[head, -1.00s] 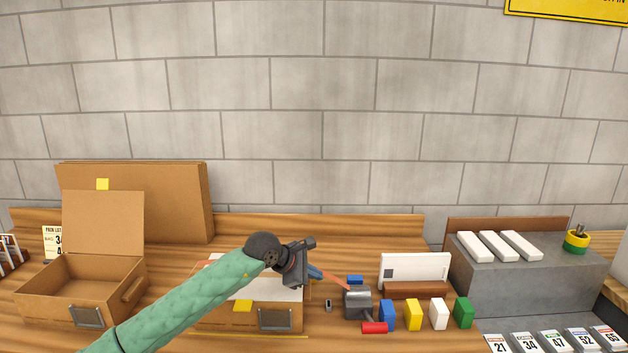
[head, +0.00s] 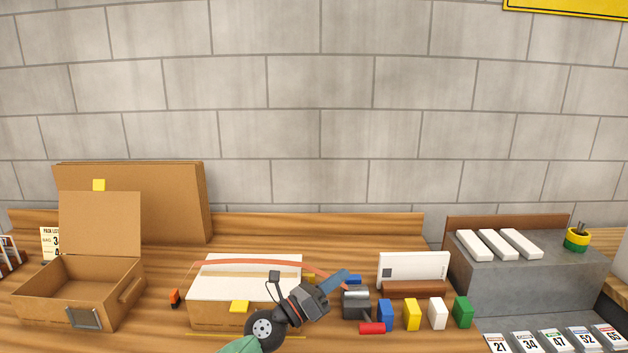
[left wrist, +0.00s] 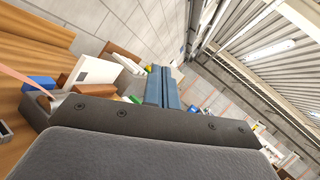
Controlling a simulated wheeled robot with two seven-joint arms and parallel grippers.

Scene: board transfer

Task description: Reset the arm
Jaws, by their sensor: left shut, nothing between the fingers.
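My left gripper (head: 342,279) is in the lower middle of the head view, with its blue fingers shut together and nothing between them. The fingers also show in the left wrist view (left wrist: 163,88). It is held in front of the right end of a cardboard box with a white top (head: 235,283), and hides part of it. The fingertips appear close to a grey metal block (head: 356,305); I cannot tell whether they touch. My left arm's green sleeve enters at the bottom edge. My right gripper does not show.
An open cardboard box (head: 35,306) stands at the left. An orange strip (head: 265,262) runs across the white-topped box. Blue, yellow, white and green blocks (head: 412,315) stand at right, near a grey stand (head: 540,278) with white bars. A small orange item (head: 174,298) lies between the boxes.

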